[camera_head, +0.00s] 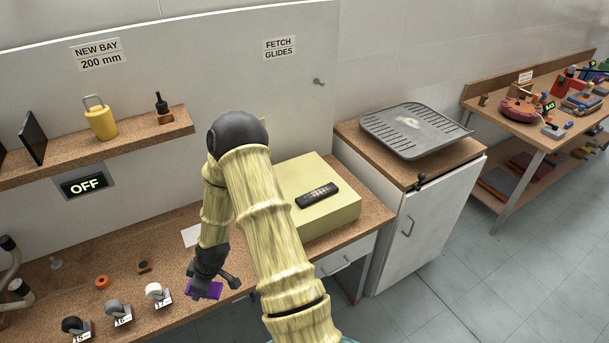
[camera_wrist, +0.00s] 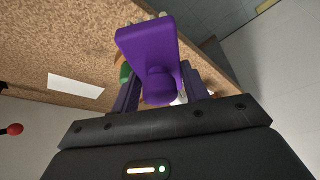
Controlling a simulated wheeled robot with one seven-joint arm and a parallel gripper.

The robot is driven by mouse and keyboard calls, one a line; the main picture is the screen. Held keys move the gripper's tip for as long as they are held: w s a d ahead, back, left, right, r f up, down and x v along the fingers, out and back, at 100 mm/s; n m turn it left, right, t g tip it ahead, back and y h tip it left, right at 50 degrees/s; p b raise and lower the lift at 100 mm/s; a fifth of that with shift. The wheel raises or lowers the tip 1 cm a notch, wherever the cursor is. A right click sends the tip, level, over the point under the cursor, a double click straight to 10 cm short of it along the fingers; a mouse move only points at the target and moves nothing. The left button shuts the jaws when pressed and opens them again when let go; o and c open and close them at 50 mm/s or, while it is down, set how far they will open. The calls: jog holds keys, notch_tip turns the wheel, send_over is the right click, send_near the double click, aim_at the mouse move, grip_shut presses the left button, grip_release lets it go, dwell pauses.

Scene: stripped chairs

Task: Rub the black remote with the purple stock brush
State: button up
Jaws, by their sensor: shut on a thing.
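The black remote (camera_head: 317,194) lies on top of a pale yellow block (camera_head: 330,212) at the right end of the bench. My gripper (camera_head: 209,284) is low over the front part of the bench, left of the block and apart from it. The purple stock brush (camera_head: 207,290) is at my fingers, partly hidden by them in the head view. In the wrist view the purple brush (camera_wrist: 150,45) sits between my two fingers (camera_wrist: 160,92), which are shut on its rounded knob. Whether the brush touches the bench I cannot tell.
A shelf (camera_head: 90,150) with a yellow padlock (camera_head: 100,119) hangs above. A cabinet with a grey tray (camera_head: 412,130) stands right of the bench.

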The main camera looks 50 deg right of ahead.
jog(key=shift+a+f+m+h, duration=0.3)
jog(key=shift+a+m, duration=0.2)
jog(key=shift+m, duration=0.4)
jog(key=shift+f+m+t+h, duration=0.3)
jog(key=shift+m, duration=0.5)
jog(key=shift+s+f+m+h, duration=0.1)
jog(key=shift+f+m+h, duration=0.2)
jog(key=shift+m, duration=0.5)
jog(key=m, duration=0.1)
jog(key=d+m+h, duration=0.1)
jog(key=shift+s+f+m, duration=0.25)
jog(key=shift+s+m, duration=0.05)
jog(key=shift+s, duration=0.05)
jog(key=shift+a, duration=0.1)
jog(key=shift+a, duration=0.15)
